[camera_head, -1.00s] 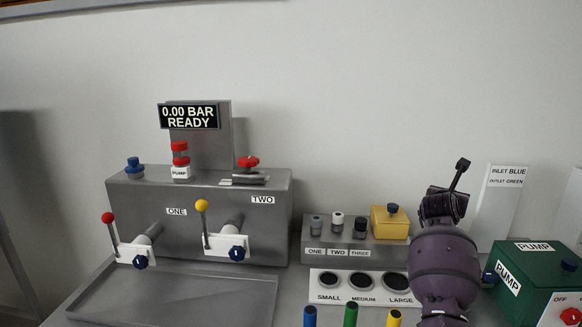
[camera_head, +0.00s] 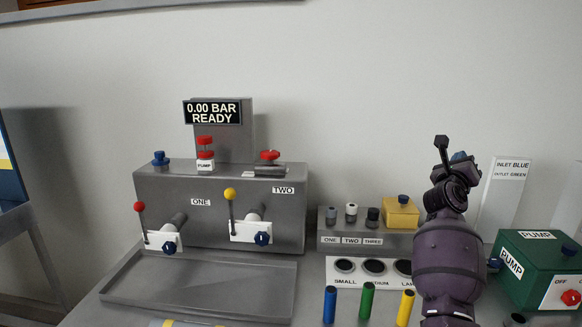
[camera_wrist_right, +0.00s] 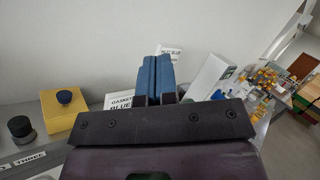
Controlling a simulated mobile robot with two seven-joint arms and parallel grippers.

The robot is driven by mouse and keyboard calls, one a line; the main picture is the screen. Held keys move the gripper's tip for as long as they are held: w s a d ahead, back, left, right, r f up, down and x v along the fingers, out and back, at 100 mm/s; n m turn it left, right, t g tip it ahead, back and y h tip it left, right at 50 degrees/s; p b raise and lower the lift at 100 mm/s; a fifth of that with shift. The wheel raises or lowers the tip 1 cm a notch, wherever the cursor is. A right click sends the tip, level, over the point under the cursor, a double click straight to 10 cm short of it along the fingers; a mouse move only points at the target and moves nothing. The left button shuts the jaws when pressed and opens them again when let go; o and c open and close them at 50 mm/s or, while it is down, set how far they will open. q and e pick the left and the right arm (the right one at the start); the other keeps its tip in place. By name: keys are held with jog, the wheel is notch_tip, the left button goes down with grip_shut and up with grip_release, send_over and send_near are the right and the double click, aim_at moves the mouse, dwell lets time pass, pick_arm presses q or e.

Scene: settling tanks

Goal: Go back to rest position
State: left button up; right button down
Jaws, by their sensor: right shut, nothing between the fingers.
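My right gripper (camera_head: 441,148) is raised at the right of the head view, in front of the wall and above the bench. In the right wrist view its two blue fingers (camera_wrist_right: 156,78) are pressed together with nothing between them. My purple right arm stands upright below it and hides part of the bench and the label LARGE. My left gripper is not in view.
A grey test stand (camera_head: 220,205) with two levers and a 0.00 BAR READY display (camera_head: 213,112) stands left of centre. Near my right arm are a yellow box (camera_head: 401,214), a green pump box (camera_head: 540,262) and blue, green (camera_head: 367,300) and yellow cylinders.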

jog(key=s+a+n+t+y, duration=0.4)
jog(key=a+n+t+y, duration=0.3)
jog(key=n, duration=1)
jog(key=s+a+f+n+g+y, duration=0.1)
jog(key=s+a+f+n+y, duration=0.25)
jog(key=f+n, duration=0.45)
jog(key=s+a+f+n+g+y, duration=0.2)
jog(key=s+a+f+n+y, duration=0.15)
jog(key=f+n, duration=0.4)
jog(key=s+f+n+g, duration=0.5)
jog(key=s+f+g, duration=0.3)
jog(key=s+f, duration=2.1)
jog(key=s, duration=0.3)
jog(key=shift+s+f+n+g+h, duration=0.35)
jog(key=shift+f+g+h, duration=0.05)
jog(key=shift+a, duration=0.1)
